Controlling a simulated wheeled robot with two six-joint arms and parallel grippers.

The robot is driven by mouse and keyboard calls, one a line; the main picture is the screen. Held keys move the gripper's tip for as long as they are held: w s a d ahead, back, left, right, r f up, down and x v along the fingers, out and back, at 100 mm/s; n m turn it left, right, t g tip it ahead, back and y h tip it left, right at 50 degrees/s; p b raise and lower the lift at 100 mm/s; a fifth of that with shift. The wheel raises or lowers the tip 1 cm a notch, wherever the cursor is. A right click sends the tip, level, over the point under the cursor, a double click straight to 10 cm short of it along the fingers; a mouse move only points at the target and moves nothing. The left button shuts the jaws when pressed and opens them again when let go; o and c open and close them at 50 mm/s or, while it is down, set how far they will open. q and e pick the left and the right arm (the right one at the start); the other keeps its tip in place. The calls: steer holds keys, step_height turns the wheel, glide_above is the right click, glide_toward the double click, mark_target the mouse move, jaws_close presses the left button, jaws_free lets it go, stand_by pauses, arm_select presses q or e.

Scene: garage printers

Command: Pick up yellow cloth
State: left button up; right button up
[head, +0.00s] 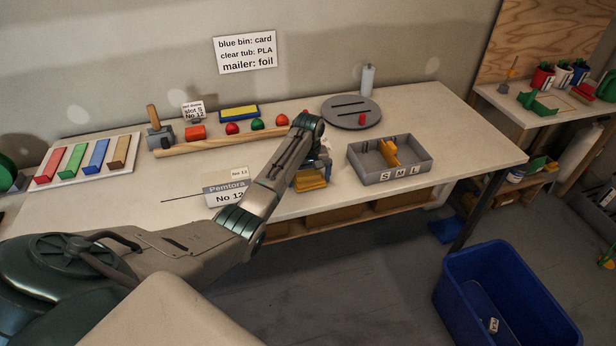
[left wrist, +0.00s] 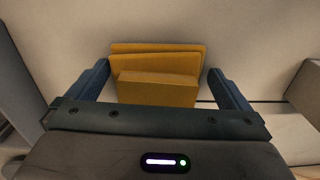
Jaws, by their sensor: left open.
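The yellow cloth (head: 311,180) lies folded on the workbench near its front edge, at the middle of the head view. In the left wrist view the yellow cloth (left wrist: 158,80) shows as stacked flat layers between the fingers. My left gripper (head: 318,172) is over the cloth, coming down from above. In the left wrist view my left gripper (left wrist: 160,92) is open, with one blue finger on each side of the cloth. I cannot tell whether the fingers touch it. My right gripper is not in view.
A grey divided tray (head: 390,170) marked S, M, L stands right of the gripper. A sign (head: 228,193) stands to the left. A wooden rail (head: 220,143) with coloured balls and a round grey plate (head: 351,111) are behind. A blue bin (head: 505,295) stands on the floor.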

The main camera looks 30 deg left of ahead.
arm_select(q)
steer(key=shift+w+f, duration=0.2)
steer(key=c, duration=0.6)
steer(key=shift+s+r, duration=0.1)
steer(key=shift+c, duration=0.4)
